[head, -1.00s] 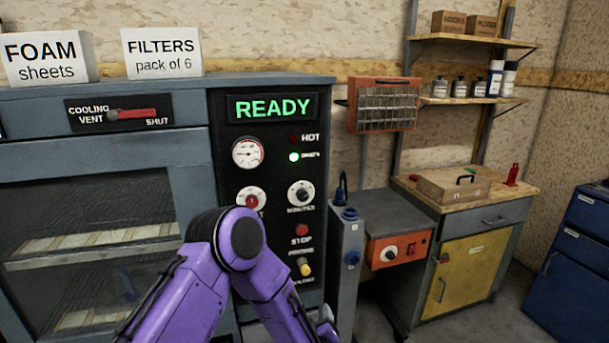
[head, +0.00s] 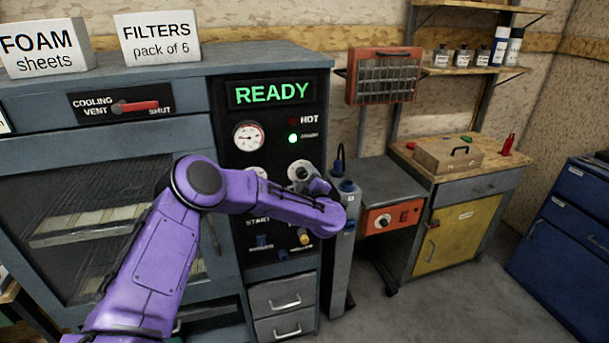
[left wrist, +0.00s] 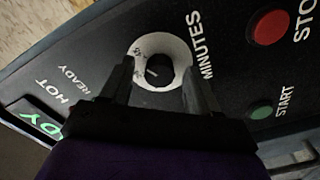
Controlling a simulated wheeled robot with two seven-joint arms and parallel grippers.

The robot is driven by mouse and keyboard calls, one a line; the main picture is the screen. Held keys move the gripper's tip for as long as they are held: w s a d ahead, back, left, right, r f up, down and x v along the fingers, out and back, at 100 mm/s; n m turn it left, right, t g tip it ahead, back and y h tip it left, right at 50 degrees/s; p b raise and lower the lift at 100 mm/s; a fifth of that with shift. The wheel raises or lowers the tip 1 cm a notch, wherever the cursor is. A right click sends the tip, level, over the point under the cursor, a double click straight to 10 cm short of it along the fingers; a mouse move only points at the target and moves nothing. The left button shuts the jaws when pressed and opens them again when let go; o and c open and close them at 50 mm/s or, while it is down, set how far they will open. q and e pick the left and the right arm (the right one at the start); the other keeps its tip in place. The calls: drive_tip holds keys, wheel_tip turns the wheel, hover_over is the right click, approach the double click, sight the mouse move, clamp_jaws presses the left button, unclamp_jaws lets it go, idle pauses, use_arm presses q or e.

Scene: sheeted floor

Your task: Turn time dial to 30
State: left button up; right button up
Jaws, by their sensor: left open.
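The minutes dial (head: 299,168), a dark knob on a white round scale, is on the black control panel (head: 232,155), partly hidden by my left gripper in the head view. In the left wrist view the minutes dial (left wrist: 158,70) shows a pale pointer mark; the scale numbers are too small to read. My left gripper (head: 308,180) is at the dial in the head view. In the left wrist view my left gripper (left wrist: 160,82) is open, with one finger on each side of the knob. Contact cannot be told. My right gripper is not in view.
The READY display (head: 271,93) is lit green and a gauge (head: 248,136) sits below it. A red stop button (left wrist: 271,27) and a green start button (left wrist: 261,110) are near the dial. A grey post (head: 343,240) stands right of the panel.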

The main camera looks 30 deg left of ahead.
use_arm(q)
drive_tip(key=c, duration=1)
drive_tip(key=shift+f+n+b, duration=0.25)
drive_tip(key=shift+n+b, duration=0.25)
drive_tip(key=shift+b, duration=0.35)
drive_tip(key=shift+c, duration=0.2)
drive_tip(key=n+b, duration=0.8)
drive_tip(key=b, duration=0.5)
drive_tip(key=shift+n, duration=0.4)
drive_tip(key=shift+r+n+b, duration=0.2)
drive_tip(key=shift+n+b, duration=0.9)
drive_tip(key=shift+b, duration=0.25)
drive_tip(key=o, duration=1)
drive_tip(key=shift+r, duration=0.1)
drive_tip(key=shift+o, duration=0.2)
